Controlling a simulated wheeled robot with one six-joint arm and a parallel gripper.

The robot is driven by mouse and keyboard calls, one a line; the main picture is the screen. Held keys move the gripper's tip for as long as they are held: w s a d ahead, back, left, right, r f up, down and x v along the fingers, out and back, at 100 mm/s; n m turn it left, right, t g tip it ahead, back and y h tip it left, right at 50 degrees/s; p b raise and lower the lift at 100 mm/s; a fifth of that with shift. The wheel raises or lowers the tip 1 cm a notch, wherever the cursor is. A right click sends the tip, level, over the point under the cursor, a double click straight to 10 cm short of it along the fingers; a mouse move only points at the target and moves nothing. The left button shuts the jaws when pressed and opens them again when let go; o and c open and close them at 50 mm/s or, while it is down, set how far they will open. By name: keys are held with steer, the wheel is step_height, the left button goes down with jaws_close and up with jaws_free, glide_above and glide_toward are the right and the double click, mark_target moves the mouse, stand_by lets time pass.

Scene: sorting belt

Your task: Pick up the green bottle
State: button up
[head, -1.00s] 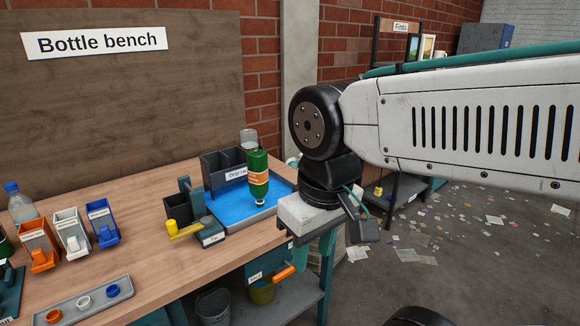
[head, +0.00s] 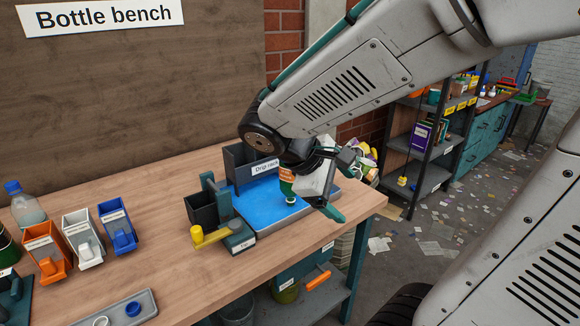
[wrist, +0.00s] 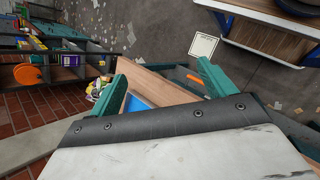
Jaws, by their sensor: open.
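The green bottle (head: 287,178) is upside down over the blue drip tray (head: 262,206), its neck pointing down. My arm and gripper hide most of it in the head view; only a part with an orange label and the lower end show. My gripper (head: 342,186) is open, just right of the bottle, above the tray's right end. In the wrist view the two teal fingers (wrist: 163,88) are spread apart, with the bench edge and a bit of blue tray between them. I cannot make out the bottle there.
The dark drip rack (head: 240,160) stands behind the tray. A tap station with a yellow handle (head: 210,237) is at its left. Orange, white and blue bins (head: 117,227) and a clear bottle (head: 24,205) stand farther left.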

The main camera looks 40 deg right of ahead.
steer(key=w+d+f+n+t+h, duration=0.15)
steer(key=w+d+n+h, duration=0.25)
steer(key=w+n+h, duration=0.45)
steer(key=n+t, duration=0.9)
glide_above(291, 177)
steer(key=w+d, duration=0.2)
steer(key=w, duration=0.1)
step_height(291, 177, down, 5)
steer(key=shift+s+r+g, duration=0.1)
steer(key=shift+r+g, duration=0.05)
steer(key=shift+g, duration=0.1)
steer(key=c, duration=1.1)
